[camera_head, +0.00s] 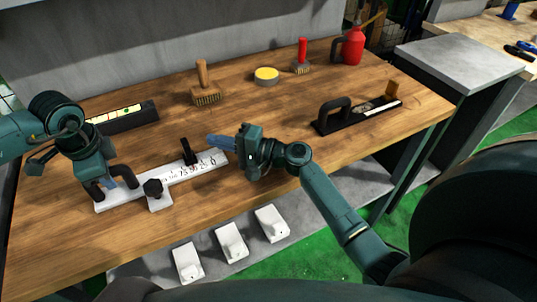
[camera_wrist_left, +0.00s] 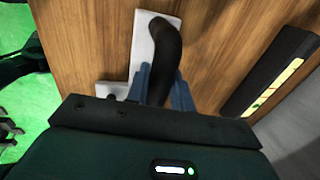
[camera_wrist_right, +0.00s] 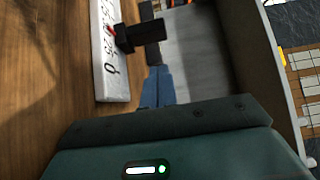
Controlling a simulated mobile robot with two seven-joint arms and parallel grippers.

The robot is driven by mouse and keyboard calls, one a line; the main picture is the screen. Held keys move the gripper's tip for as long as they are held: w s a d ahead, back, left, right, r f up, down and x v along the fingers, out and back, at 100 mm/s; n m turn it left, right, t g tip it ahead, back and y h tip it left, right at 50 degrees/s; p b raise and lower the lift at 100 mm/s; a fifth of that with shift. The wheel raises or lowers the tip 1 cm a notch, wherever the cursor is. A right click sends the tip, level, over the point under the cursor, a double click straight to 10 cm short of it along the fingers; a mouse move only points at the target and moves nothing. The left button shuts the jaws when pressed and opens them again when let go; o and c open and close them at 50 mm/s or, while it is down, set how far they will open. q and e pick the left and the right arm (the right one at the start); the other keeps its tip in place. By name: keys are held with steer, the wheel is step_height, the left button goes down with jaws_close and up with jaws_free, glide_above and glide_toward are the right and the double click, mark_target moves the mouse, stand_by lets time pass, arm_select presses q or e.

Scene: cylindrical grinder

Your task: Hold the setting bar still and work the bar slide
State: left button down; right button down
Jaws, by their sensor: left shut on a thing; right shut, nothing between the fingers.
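The white setting bar (camera_head: 178,176) with black numbers lies along the table's front part. Its black arched handle (camera_wrist_left: 167,45) is at the left end, and my left gripper (camera_head: 112,183) is shut on it, with blue fingers on both sides. The bar slide (camera_head: 188,152) is a black upright piece on the bar, right of its middle; it shows with a red mark beside it in the right wrist view (camera_wrist_right: 138,36). My right gripper (camera_head: 212,140) is shut and empty, its blue fingertips just right of the slide. I cannot tell whether they touch it.
A black knob (camera_head: 153,187) on a white block sits at the bar's front side. Behind are a level (camera_head: 122,118), a brush (camera_head: 206,92), a yellow-topped tin (camera_head: 266,76) and a red-handled brush (camera_head: 302,57). A black-handled tool (camera_head: 357,113) lies at right.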

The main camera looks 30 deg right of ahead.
steer(key=v, duration=2)
steer(key=shift+d+r, duration=0.1)
steer(key=shift+d, duration=0.05)
arm_select(q)
steer(key=c, duration=1.1)
jaws_free()
steer(key=shift+c, duration=0.2)
steer(key=shift+r, duration=0.1)
step_height(320, 180, up, 12)
steer(key=s, duration=0.2)
steer(key=shift+s+f, duration=0.2)
